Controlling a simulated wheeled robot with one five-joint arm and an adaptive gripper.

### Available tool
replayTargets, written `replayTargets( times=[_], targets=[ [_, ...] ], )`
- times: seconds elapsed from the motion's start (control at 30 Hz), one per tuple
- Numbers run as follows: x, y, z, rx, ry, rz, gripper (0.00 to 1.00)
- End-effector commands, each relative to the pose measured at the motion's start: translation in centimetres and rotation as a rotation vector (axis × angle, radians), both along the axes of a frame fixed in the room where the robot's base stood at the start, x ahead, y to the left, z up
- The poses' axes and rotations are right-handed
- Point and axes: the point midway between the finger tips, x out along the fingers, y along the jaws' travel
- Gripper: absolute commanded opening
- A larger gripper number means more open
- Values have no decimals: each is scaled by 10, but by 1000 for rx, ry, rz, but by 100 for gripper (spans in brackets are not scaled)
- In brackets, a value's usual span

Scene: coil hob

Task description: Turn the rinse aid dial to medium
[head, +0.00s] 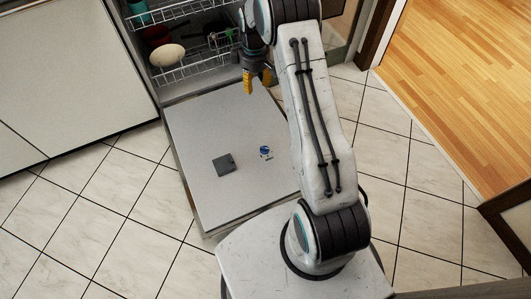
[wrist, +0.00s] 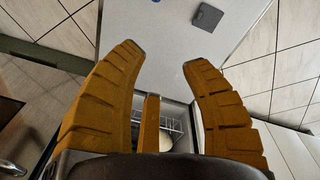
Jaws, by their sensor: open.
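The rinse aid dial (head: 265,152) is a small blue round part on the inner face of the lowered dishwasher door (head: 205,120). Its setting is too small to read. In the wrist view, a blue bit of the dial (wrist: 156,1) shows at the top edge, mostly cut off. My gripper (head: 256,83) has orange fingers and hangs above the door's far end, near the racks, apart from the dial. In the wrist view its fingers (wrist: 164,58) are spread wide with nothing between them.
A dark grey square cover (head: 223,165) sits left of the dial on the door. The wire racks (head: 180,72) behind hold dishes, including a pale plate (head: 167,55). Cabinets (head: 60,60) stand at the left. Tiled floor (head: 120,220) surrounds the door.

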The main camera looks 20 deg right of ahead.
Motion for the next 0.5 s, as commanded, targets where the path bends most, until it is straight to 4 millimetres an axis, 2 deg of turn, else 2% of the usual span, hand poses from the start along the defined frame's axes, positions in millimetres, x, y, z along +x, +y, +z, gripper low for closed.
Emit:
replayTargets(
  times=[0.03, 0.2, 0.4, 0.5],
  targets=[
    [5, -5, -46, 0, 16, 22, 42],
    [18, -20, -151, 1, 49, 111, 42],
    [17, -32, -257, 4, 78, 200, 42],
    [13, -36, -296, 6, 89, 233, 42]
  ],
)
